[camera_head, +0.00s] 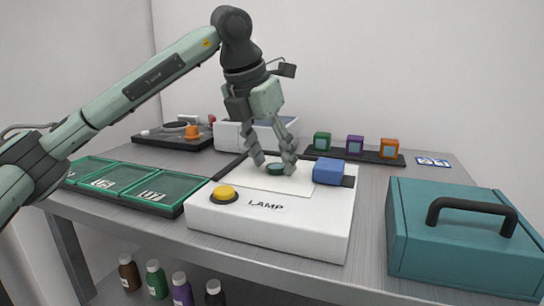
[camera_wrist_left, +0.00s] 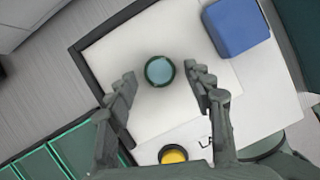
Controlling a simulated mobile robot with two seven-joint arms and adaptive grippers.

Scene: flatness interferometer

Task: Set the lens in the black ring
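A round pale blue disc with a dark rim (camera_wrist_left: 159,71) lies on the white top of the lamp box. It looks like the lens or the ring with glass in it; I cannot tell which. It also shows as a dark teal disc in the head view (camera_head: 276,169). My left gripper (camera_head: 274,164) points down over it with its fingers apart, one on each side. In the left wrist view, gaps show between the disc and both fingers (camera_wrist_left: 161,76). No separate black ring can be made out for certain. My right gripper is out of view.
The white lamp box (camera_head: 270,230) carries a yellow button (camera_head: 224,193) and a blue block (camera_head: 329,172). A teal case (camera_head: 455,245) stands right, green trays (camera_head: 165,192) left. Colored cubes (camera_head: 355,145) stand on a rack behind. A dark tray with an orange piece (camera_head: 192,132) is back left.

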